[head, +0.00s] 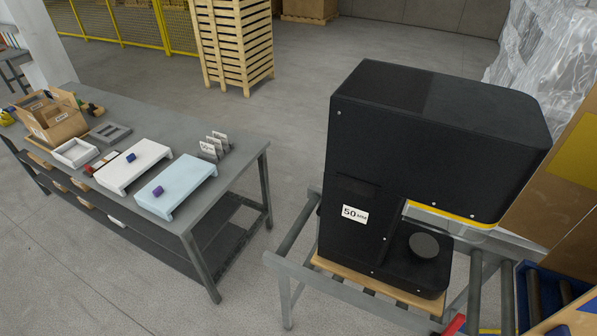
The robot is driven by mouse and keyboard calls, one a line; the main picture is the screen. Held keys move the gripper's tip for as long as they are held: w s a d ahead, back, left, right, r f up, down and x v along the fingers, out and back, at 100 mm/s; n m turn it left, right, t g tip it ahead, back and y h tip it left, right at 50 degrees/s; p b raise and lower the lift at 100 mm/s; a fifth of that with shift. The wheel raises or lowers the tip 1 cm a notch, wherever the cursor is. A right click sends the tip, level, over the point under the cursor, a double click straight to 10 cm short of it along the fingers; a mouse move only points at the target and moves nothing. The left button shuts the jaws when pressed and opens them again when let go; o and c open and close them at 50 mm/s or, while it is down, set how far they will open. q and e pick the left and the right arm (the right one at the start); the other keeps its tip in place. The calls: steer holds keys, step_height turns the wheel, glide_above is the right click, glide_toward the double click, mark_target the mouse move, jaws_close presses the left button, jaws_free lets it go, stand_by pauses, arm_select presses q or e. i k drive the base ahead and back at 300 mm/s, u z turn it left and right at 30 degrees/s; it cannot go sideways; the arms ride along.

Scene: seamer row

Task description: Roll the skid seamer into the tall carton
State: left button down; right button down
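The skid seamer (425,150) is a large black machine with a white "50" label, right of centre. It stands upright on a wooden skid (385,293), which rests on a grey roller frame (298,268). Its throat shows a yellow strip and a round black plate. Tall brown cardboard (552,190) stands at the right edge, partly behind the seamer and cut off by the picture; it appears to be the tall carton. Its opening cannot be made out. Neither of my grippers is in view.
A grey workbench (235,165) at left holds white and pale blue trays, small parts and an open box (52,115). Stacked pallets (232,45) and a yellow fence (120,22) stand behind. A blue-edged roller section (540,300) lies at lower right. Floor between bench and frame is clear.

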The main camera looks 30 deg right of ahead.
mark_target(461, 151)
steer(key=i, duration=1.75)
steer(key=z, duration=3.1)
